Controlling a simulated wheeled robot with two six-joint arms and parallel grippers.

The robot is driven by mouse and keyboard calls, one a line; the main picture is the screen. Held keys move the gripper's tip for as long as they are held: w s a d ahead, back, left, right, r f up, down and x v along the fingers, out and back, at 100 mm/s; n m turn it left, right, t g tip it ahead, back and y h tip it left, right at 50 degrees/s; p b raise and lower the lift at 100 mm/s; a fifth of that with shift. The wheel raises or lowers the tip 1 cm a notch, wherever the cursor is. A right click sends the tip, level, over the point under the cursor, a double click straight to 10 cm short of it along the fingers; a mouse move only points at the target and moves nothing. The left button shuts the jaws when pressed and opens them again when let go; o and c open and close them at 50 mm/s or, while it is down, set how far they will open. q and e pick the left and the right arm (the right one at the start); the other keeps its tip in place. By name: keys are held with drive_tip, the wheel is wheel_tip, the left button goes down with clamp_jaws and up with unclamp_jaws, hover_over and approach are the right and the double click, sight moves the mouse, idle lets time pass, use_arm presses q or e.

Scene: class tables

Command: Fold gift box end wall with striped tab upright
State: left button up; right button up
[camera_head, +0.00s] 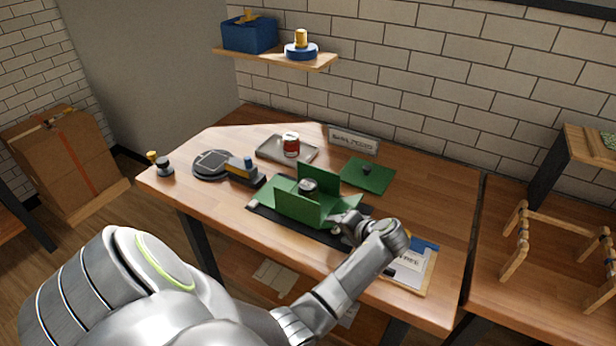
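The green gift box (292,204) stands on a dark mat (268,217) near the middle of the wooden table. Its front wall and its back wall (320,180) stand up. A green panel at the left end (262,192) lies low, and another at the right end (350,202) also looks low. A small grey round thing (308,185) sits between the walls. My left gripper (344,222) is at the box's right end, close to that panel. Its fingers are small and partly hidden, so contact and opening are unclear. I cannot make out the striped tab. My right gripper is out of view.
A grey tray (272,149) with a red-white can (291,145) is behind. A tape dispenser (246,171) and round scale (212,164) are left.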

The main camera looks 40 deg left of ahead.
use_arm(q)
clamp_jaws()
drive_tip(key=shift+s+a+r+h+p, duration=0.1)
drive_tip(key=shift+a+r+h+p, duration=0.25)
drive_tip(key=shift+p, duration=0.7)
drive_tip(key=shift+a+r+h+p, duration=0.1)
drive_tip(key=shift+r+h+p, duration=0.2)
drive_tip(key=shift+p, duration=0.25)
drive_tip(key=shift+s+f+h, duration=0.1)
drive_tip(key=shift+f+h, duration=0.05)
drive_tip(key=shift+h, duration=0.1)
drive_tip(key=shift+p, duration=0.3)
